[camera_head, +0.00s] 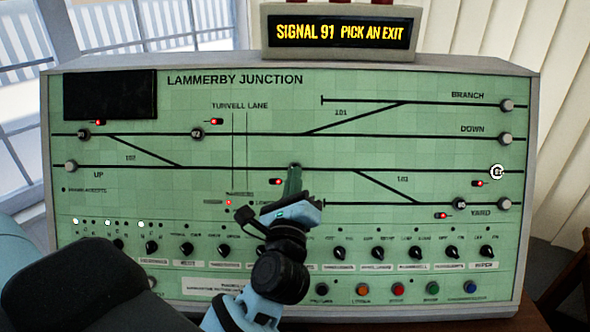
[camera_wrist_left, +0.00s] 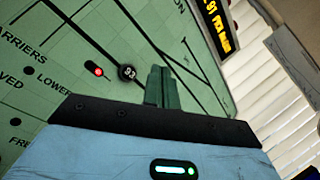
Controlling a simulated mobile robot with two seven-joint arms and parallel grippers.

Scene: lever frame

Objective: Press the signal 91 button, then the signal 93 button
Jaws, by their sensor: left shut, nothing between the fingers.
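A green signal panel (camera_head: 300,120) headed LAMMERBY JUNCTION faces me. My left gripper (camera_head: 293,180) is shut and empty, its green fingertips just below a grey round button (camera_head: 295,167) on the UP line. In the left wrist view the fingers (camera_wrist_left: 162,86) are close to the right of a dark button marked 93 (camera_wrist_left: 127,72). Whether they touch the panel, I cannot tell. At the right end of the UP line a button (camera_head: 497,171) glows white; its number is too blurred to read. My right gripper is out of view.
A display (camera_head: 342,33) on top reads SIGNAL 91 PICK AN EXIT. A row of black rotary switches (camera_head: 375,253) and coloured buttons (camera_head: 398,289) line the lower panel. A small red lamp (camera_head: 278,181) glows left of the fingers.

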